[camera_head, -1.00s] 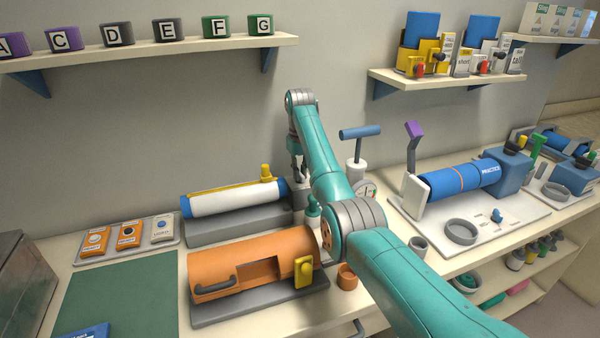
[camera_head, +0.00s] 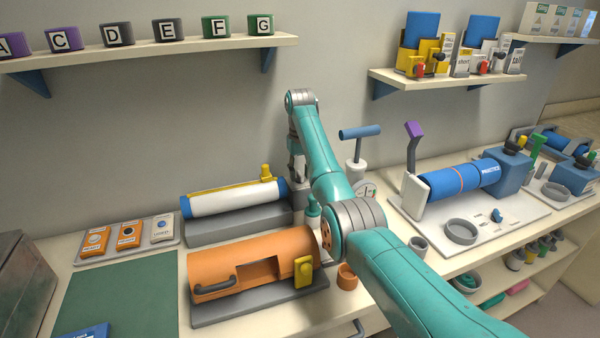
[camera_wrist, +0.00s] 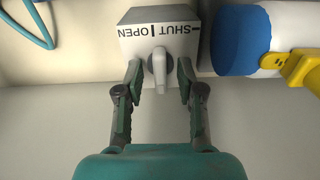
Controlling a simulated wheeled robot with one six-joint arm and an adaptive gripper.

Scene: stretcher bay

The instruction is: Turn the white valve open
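The valve's pale grey box (camera_wrist: 185,52) shows in the wrist view, labelled OPEN on the left and SHUT on the right, with the lettering upside down. Its light grey lever (camera_wrist: 160,70) points down in the picture, towards my gripper. My gripper (camera_wrist: 159,72) is open, with one finger on each side of the lever and a visible gap on both sides. In the head view my gripper (camera_head: 297,168) points down beside the right end of the white and blue cylinder (camera_head: 235,198). My arm hides most of the valve there.
The white and blue cylinder, with a yellow part (camera_wrist: 302,70), lies close to the valve box. An orange cylinder housing (camera_head: 225,262) stands in front of it. A T-handled white pump (camera_head: 357,170) stands right of my gripper. A blue hose (camera_wrist: 35,28) shows at upper left in the wrist view.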

